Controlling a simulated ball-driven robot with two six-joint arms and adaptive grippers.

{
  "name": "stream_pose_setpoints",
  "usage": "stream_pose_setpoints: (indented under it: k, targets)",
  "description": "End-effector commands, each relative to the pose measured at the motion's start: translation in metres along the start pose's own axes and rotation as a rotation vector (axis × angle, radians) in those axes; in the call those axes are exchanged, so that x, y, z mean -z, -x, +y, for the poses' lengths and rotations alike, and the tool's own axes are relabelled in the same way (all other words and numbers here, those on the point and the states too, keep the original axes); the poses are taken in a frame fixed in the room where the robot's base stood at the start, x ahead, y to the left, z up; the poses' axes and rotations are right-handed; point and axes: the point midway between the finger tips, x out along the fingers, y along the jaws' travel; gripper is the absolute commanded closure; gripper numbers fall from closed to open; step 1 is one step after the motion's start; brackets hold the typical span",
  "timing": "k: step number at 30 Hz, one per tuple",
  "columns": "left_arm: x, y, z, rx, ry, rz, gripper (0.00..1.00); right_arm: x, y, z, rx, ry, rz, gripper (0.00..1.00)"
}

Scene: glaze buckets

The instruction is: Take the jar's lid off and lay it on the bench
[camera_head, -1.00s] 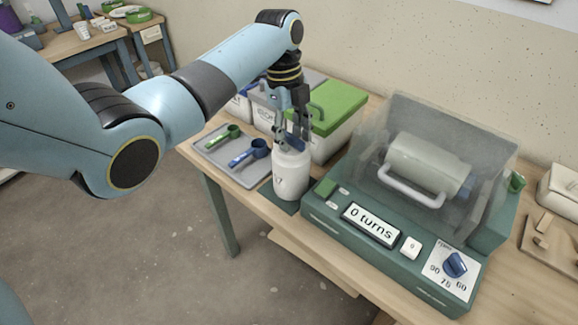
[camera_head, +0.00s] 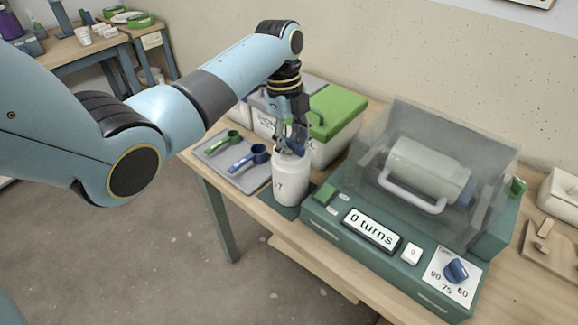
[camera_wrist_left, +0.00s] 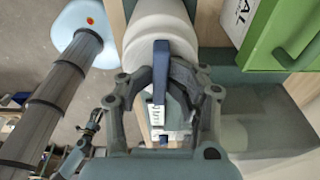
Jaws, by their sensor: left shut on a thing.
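The white jar (camera_head: 291,180) stands upright on a dark green mat (camera_head: 284,209) near the bench's front edge. My left gripper (camera_head: 294,145) is above its top, shut on the lid's upright blue handle. In the left wrist view that handle (camera_wrist_left: 161,75) is a narrow blue bar between my left fingers (camera_wrist_left: 160,92), with the white jar (camera_wrist_left: 155,22) behind it. The lid appears to sit on the jar; my fingers hide most of its rim. What looks like my right gripper (camera_wrist_left: 92,124) is small in the left wrist view.
A grey tray (camera_head: 205,152) with a green and a blue scoop lies left of the jar. White bins, one with a green lid (camera_head: 338,108), stand behind. A green machine (camera_head: 330,226) with a clear cover stands close on the right.

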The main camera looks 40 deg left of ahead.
Motion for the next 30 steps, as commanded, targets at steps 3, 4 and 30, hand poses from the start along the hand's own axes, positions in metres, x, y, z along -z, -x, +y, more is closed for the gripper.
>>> stream_pose_setpoints:
  k: [3, 4, 30]
  targets:
    - [-0.001, -0.007, 0.006, -0.015, 0.004, 0.002, 1.00, 0.000, -0.001, 0.000, 0.000, 0.000, 0.000, 0.60]
    - [-0.001, -0.007, 0.006, -0.015, 0.005, 0.001, 1.00, 0.000, -0.001, 0.000, 0.000, 0.000, 0.000, 0.60]
    - [-0.001, -0.005, 0.005, 0.040, 0.362, -0.003, 1.00, 0.004, 0.034, 0.003, 0.000, 0.000, 0.001, 0.60]
